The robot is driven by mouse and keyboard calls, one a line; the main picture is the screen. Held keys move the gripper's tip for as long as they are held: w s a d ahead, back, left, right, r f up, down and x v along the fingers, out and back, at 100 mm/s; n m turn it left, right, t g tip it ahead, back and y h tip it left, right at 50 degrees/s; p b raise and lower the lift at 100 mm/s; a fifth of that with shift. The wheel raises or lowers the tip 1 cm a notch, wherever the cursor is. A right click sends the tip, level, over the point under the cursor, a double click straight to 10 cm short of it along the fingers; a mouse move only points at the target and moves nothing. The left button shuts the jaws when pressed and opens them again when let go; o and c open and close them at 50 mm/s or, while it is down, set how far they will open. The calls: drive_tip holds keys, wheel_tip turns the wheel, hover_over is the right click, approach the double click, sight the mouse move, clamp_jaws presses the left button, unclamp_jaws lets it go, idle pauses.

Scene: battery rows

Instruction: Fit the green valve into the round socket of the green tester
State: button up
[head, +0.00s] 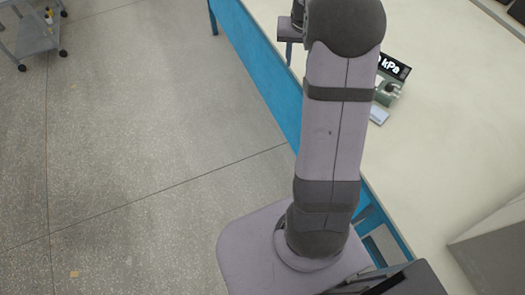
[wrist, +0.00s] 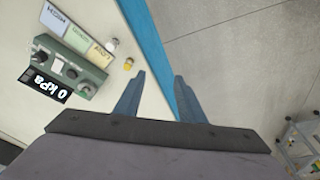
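The green tester (wrist: 70,62) sits on the table at the left of the wrist view, with a black display reading "0 kPa" (wrist: 45,86). It has dark round parts and a pale square on its face; I cannot tell which is the round socket. In the head view the tester (head: 386,90) shows partly behind my arm. The fingertips are hidden in the head view.
White, green and yellow label cards (wrist: 77,39) lie beside the tester. A small white-topped piece (wrist: 112,44) and a small yellow piece (wrist: 128,64) stand close by. A grey box (head: 490,245) is at the right. A wheeled cart (head: 35,30) stands on the floor. Much of the tabletop is bare.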

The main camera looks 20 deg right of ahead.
drive_tip(key=s+a+f+n+g, duration=0.1)
drive_tip(key=s+a+f+n, duration=0.1)
drive_tip(key=s+a, duration=0.9)
drive_tip(key=s+a+f+n+g+y, duration=0.1)
drive_tip(key=s+a+f+n, duration=0.2)
drive_tip(key=s+a, duration=0.8)
drive_tip(key=shift+s+f+n, duration=0.35)
drive_tip(key=shift+s+n, duration=0.15)
drive_tip(key=shift+s, duration=0.05)
wheel_tip(320, 180, down, 15)
drive_tip(key=b, duration=1.5)
drive_tip(key=shift+f, duration=0.15)
